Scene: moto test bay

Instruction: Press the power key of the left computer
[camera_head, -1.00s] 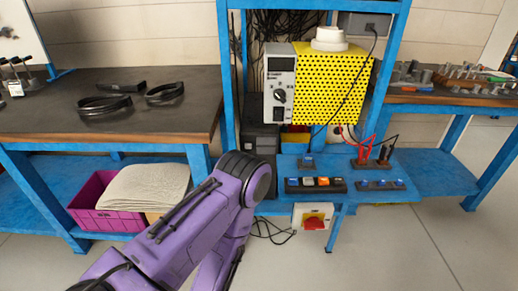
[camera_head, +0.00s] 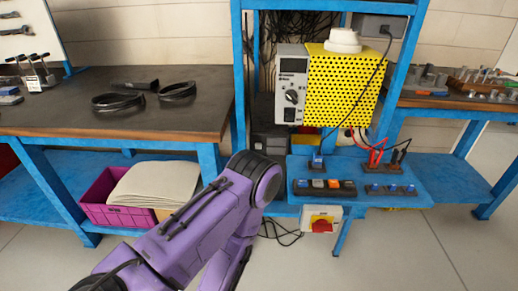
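I cannot make out a computer or its power key for sure in this view. Dark boxes (camera_head: 270,141) stand under the blue rack, partly hidden behind my purple arm, and I cannot tell what they are. My purple arm comes in from the lower left, bends at the elbow in front of the rack and goes down out of the picture. Its gripper is out of the frame. My other arm and its gripper are not in view.
A yellow perforated unit (camera_head: 345,90) with a grey knob panel (camera_head: 291,88) sits on the rack. A blue button panel (camera_head: 350,207) and a red switch (camera_head: 321,224) are below. A dark-topped bench (camera_head: 60,108) stands left, with a magenta crate (camera_head: 118,217) underneath. Floor shows at lower right.

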